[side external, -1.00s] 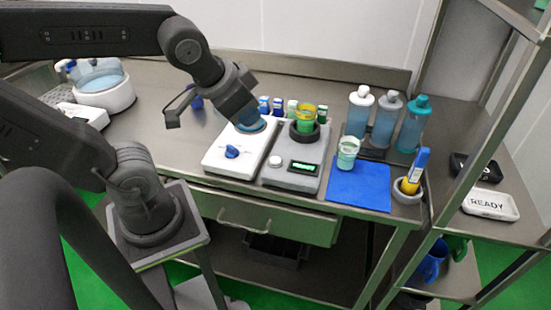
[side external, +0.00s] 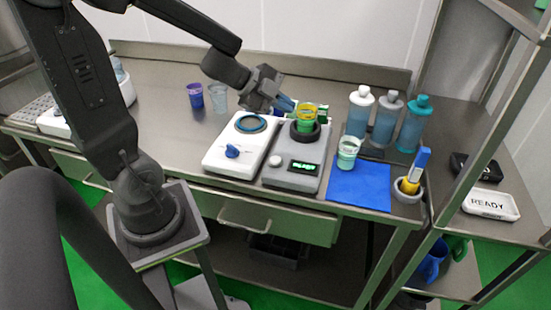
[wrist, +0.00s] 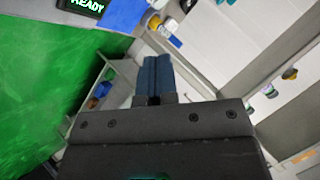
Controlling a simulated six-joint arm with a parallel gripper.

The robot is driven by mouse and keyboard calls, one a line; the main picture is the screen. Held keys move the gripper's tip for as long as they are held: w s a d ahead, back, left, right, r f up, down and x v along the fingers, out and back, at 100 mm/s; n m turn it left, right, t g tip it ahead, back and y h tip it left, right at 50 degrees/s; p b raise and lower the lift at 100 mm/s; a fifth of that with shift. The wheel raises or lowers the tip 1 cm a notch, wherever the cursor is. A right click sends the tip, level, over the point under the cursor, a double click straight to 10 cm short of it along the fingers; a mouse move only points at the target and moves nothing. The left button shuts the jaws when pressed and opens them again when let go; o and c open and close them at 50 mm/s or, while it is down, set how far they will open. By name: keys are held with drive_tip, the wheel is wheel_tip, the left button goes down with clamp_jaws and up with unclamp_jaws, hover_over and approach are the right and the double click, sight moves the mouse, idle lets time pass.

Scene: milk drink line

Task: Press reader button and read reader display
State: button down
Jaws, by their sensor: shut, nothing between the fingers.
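The reader is a grey box (side external: 283,182) on the bench. It has a round pale button (side external: 275,160) at its front left and a dark display (side external: 304,167) with green text too small to read in the side view. A green and yellow cup (side external: 305,122) stands in the reader's dark ring. My gripper (side external: 286,104) is shut and empty, its blue fingers beside that cup, above and behind the button. I cannot tell whether they touch the cup. The fingers (wrist: 155,75) show together in the wrist view.
A white device (side external: 222,160) with a blue knob stands left of the reader. Right are a blue mat (side external: 358,188), a pale green cup (side external: 348,152), several bottles (side external: 385,122) and a holder with a yellow-blue item (side external: 413,175).

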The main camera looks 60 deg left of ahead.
sight(274, 160)
drive_tip(key=s+f+m+g+h, duration=0.1)
drive_tip(key=s+f+g, duration=0.1)
drive_tip(key=shift+s+a+f+m+g+h, duration=0.1)
drive_tip(key=shift+s+f+m+g+h, duration=0.25)
drive_tip(key=shift+f+m+g+h, duration=0.05)
drive_tip(key=shift+f, duration=4.4)
drive_tip(key=shift+f, duration=0.4)
drive_tip(key=shift+f, duration=0.45)
drive_tip(key=shift+r, duration=0.85)
